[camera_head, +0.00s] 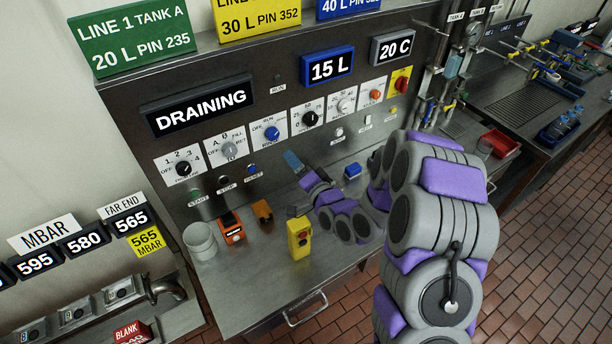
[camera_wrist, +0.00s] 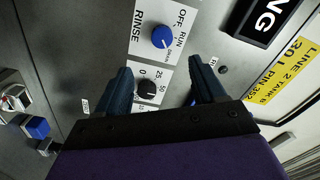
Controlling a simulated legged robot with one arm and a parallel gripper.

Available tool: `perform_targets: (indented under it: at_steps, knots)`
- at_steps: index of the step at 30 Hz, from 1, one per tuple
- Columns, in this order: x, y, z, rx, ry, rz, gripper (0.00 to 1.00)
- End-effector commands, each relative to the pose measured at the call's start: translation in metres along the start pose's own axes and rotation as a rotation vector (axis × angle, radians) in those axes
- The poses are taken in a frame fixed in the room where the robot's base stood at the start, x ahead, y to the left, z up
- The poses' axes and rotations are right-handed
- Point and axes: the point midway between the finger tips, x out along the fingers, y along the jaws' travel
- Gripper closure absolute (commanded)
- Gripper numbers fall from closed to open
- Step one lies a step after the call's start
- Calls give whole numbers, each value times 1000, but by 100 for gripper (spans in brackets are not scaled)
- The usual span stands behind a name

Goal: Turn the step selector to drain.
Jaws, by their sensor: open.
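The step selector appears to be the blue knob (camera_head: 271,133) on a white plate in the middle of the panel's knob row. In the wrist view the blue knob (camera_wrist: 161,37) has OFF, RUN, RINSE and a small label that seems to read DRAIN around it. Its white mark appears turned towards that small label. A display (camera_head: 200,107) reads DRAINING. My gripper (camera_head: 291,160) is below the knob row, apart from the blue knob. In the wrist view my gripper (camera_wrist: 158,82) is open and empty, its fingers either side of the view of a black numbered knob (camera_wrist: 147,88).
Other knobs sit along the row, including a black one (camera_head: 183,168) and a red one on yellow (camera_head: 401,83). A yellow control box (camera_head: 299,238), an orange device (camera_head: 231,227) and a white cup (camera_head: 200,241) stand on the bench below. Small buttons lie under the row.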

Motion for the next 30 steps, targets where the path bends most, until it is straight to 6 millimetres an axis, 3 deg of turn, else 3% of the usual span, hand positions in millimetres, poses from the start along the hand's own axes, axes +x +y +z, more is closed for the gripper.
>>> perform_targets:
  at_steps: [3, 30]
  knots:
    - [-20, 1, -1, 1, 3, 1, 31]
    - [-46, 1, 0, 0, 1, 1, 31]
